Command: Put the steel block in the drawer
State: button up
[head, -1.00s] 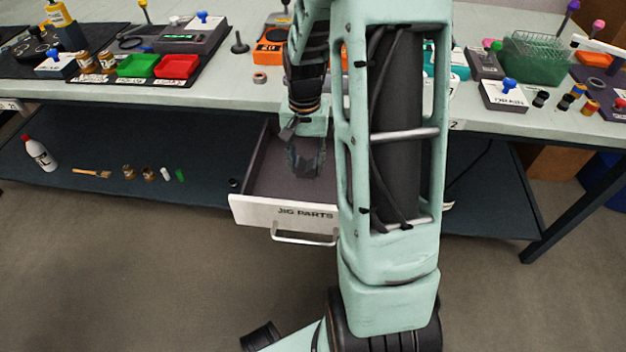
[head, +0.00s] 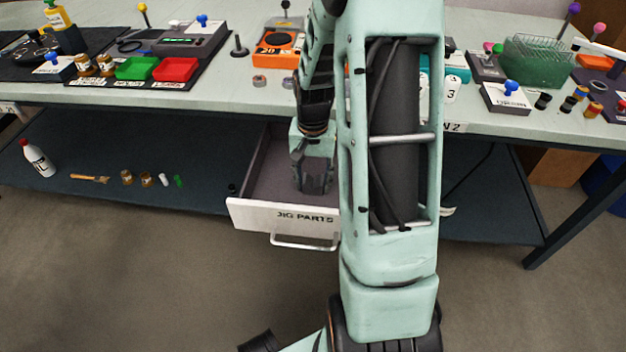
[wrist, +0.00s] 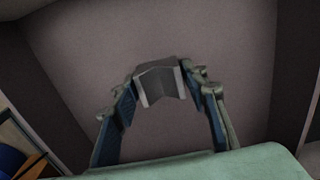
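The steel block (wrist: 160,80) is a small grey, notched block between my two fingertips in the wrist view. The finger pads appear to touch its two sides, and the drawer floor shows beyond it. My gripper (head: 313,190) is inside the open drawer (head: 283,216), which is labelled JIG PARTS, pointing down behind its white front panel. In the head view the block cannot be clearly told from the dark fingers. Whether the block touches the drawer floor cannot be told.
The drawer walls stand close around my gripper. My arm hides the drawer's right part. The bench top above holds an orange device (head: 280,48), a red tray (head: 175,69) and a green tray (head: 137,68). A white bottle (head: 38,158) and a brush (head: 90,178) are on the lower shelf.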

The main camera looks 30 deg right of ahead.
aim_at(313, 184)
jog(key=shift+o, duration=1.1)
notch_tip(313, 184, up, 12)
jog(key=p, duration=0.4)
jog(key=shift+r, duration=0.2)
